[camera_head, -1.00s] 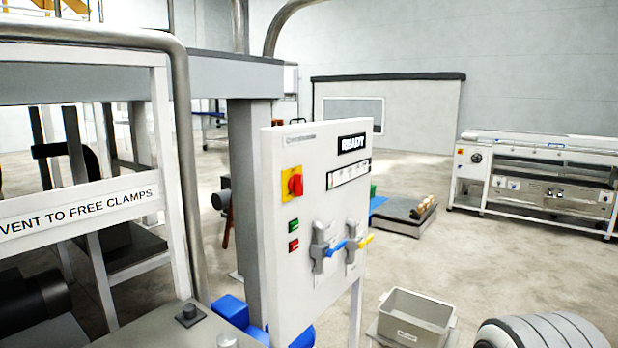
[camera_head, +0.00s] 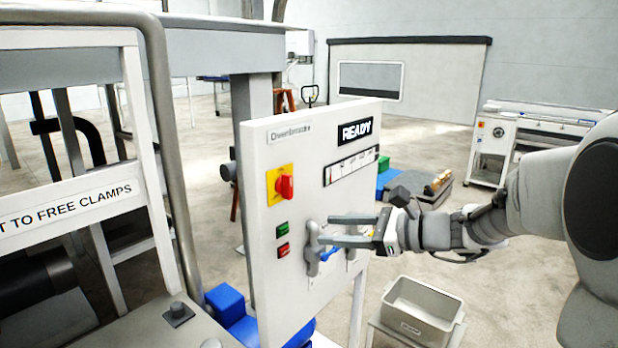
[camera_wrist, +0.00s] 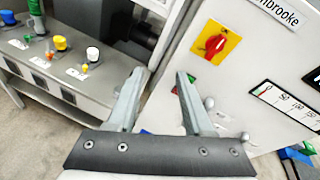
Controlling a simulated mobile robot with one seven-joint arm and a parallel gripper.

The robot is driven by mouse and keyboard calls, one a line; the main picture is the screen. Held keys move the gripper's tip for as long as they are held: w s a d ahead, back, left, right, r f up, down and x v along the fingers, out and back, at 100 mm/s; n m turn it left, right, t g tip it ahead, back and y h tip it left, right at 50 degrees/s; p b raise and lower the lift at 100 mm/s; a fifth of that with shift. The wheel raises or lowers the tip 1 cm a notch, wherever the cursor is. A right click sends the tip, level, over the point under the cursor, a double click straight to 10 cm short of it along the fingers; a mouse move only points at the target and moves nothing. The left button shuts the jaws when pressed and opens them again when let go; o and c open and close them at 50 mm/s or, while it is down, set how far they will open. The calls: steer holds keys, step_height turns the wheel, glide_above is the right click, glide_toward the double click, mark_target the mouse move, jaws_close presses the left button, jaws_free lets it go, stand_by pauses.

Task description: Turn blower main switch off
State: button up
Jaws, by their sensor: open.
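The white control panel (camera_head: 310,140) has a red rotary switch (camera_head: 285,187) on a yellow square plate at its upper left. In the wrist view the red switch (camera_wrist: 215,44) is right of the fingers, beyond their tips, its knob slanting across the plate. My gripper (camera_head: 326,229) is open and empty in front of the panel, below and right of the switch. In the wrist view my gripper (camera_wrist: 161,74) shows both fingers apart with nothing between them. I cannot tell whether the fingers touch the panel or valve bodies.
A green button (camera_head: 282,230) and a red button (camera_head: 283,250) sit below the switch. A grey bin (camera_head: 425,306) stands below right.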

steer(key=w+d+r+m+t, duration=0.2)
steer(key=w+d+m+t, duration=0.25)
steer(key=w, duration=0.25)
steer(key=m+p, duration=0.1)
steer(key=p, duration=0.3)
glide_toward(291, 182)
steer(key=shift+g+y, duration=0.25)
steer(key=shift+y, duration=0.05)
steer(key=x, duration=0.8)
steer(key=shift+w+a, duration=0.15)
steer(key=shift+w, duration=0.2)
jaws_close()
